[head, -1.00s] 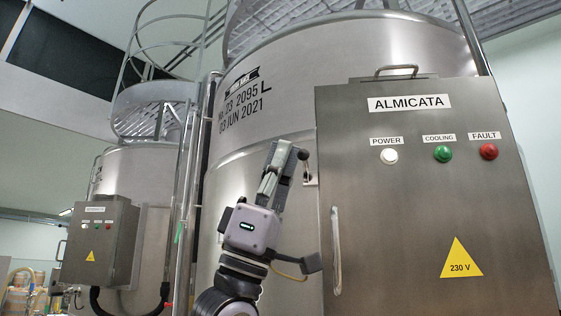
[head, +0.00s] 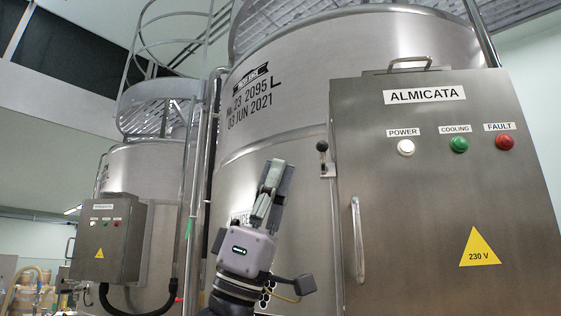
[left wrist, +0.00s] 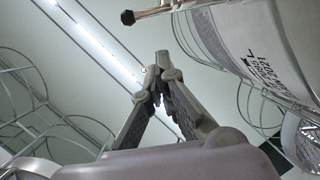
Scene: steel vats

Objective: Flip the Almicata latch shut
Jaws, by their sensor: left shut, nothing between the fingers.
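The Almicata cabinet (head: 430,200) is a grey steel box on the right of the head view, its door facing me. Its latch is a short lever with a black knob (head: 322,146), at the upper part of the cabinet's left edge. The lever stands roughly upright above a small bracket (head: 328,170). My left gripper (head: 277,165) is shut and empty, left of and slightly below the knob and apart from it. In the left wrist view its fingertips (left wrist: 161,60) meet, and the knob (left wrist: 127,17) shows at the top. My right gripper is not in view.
A vertical door handle (head: 357,240) stands out below the latch. A large steel vat (head: 270,150) curves behind my left gripper. A smaller cabinet (head: 108,240) and a second vat (head: 150,170) stand farther left.

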